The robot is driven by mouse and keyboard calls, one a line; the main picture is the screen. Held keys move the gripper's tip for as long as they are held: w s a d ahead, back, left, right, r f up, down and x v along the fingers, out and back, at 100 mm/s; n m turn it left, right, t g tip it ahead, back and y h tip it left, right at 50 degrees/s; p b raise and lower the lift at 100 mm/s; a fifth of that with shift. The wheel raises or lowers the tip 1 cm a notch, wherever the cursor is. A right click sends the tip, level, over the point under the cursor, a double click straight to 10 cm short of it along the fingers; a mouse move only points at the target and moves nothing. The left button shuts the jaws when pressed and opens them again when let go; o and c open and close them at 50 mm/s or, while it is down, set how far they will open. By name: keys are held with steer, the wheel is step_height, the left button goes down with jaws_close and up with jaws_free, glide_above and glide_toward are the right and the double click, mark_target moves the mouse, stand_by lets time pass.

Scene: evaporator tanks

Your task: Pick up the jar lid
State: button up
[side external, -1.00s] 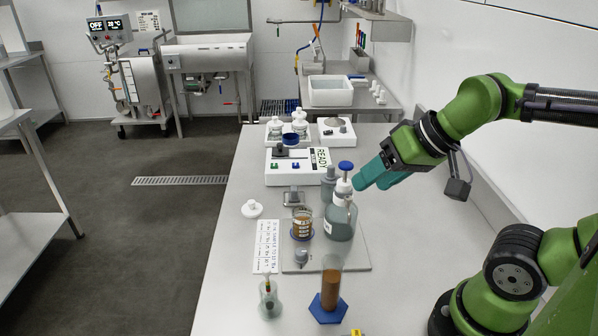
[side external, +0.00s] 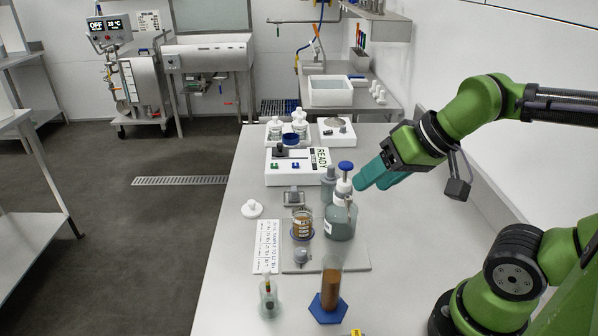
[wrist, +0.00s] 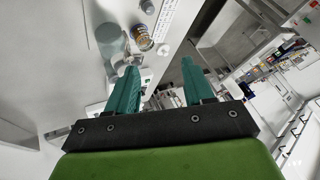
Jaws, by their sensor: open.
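The jar lid appears to be the white round piece with a raised knob (side external: 252,208), lying flat on the table left of the bottles. A small white round piece (wrist: 163,50), likely the same lid, shows beyond the fingertips in the wrist view. My gripper (side external: 358,183) has teal fingers and hangs in the air to the right of the lid, well apart from it, beside the white-necked pump bottle (side external: 340,222). In the wrist view my gripper (wrist: 160,65) is open, with nothing between its fingers.
A jar of brown contents (side external: 302,224) and the pump bottle stand on a grey board (side external: 355,262). A brown-filled cylinder with a blue base (side external: 329,300) is in front. A printed sheet (side external: 267,247) lies just in front of the lid. A white READY device (side external: 290,178) stands behind.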

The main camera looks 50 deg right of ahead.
steer(key=n+g, duration=0.5)
steer(key=n, duration=0.6)
glide_above(252, 202)
steer(key=s+d, duration=0.1)
steer(key=s, duration=0.1)
steer(key=f, duration=1.7)
steer(key=shift+w+d, duration=0.2)
steer(key=shift+x, duration=3.05)
steer(key=shift+w, duration=0.1)
steer(key=shift+c, duration=0.3)
